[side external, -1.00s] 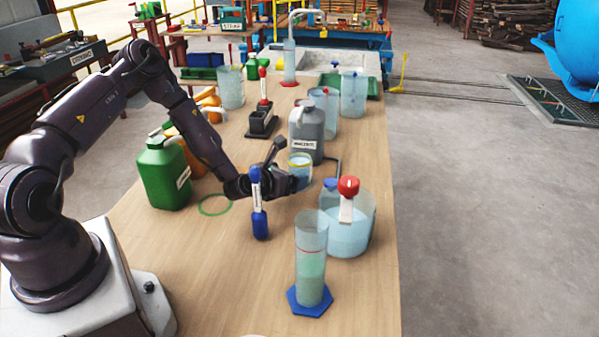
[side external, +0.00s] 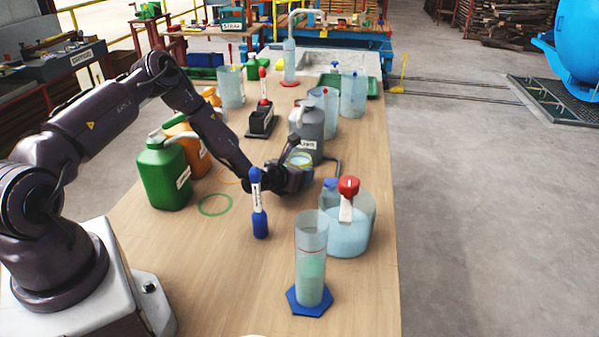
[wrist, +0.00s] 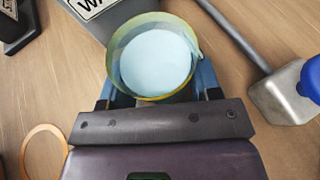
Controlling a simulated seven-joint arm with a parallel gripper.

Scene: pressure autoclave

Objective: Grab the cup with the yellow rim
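The cup with the yellow rim (wrist: 155,58) holds pale blue liquid and stands upright. In the side external view the cup (side external: 300,159) is on the table just behind my gripper (side external: 297,178), which partly hides it. In the wrist view my gripper (wrist: 155,88) has its two fingers spread, one on each side of the cup's body. Whether the fingers touch the cup wall cannot be told.
A grey labelled jug (side external: 308,128) stands close behind the cup. A large beaker with a red-topped item (side external: 348,236) is to the right. A blue-handled tool (side external: 258,205) stands in front, near a blue-based cylinder (side external: 311,265). A green ring (side external: 215,205) lies left.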

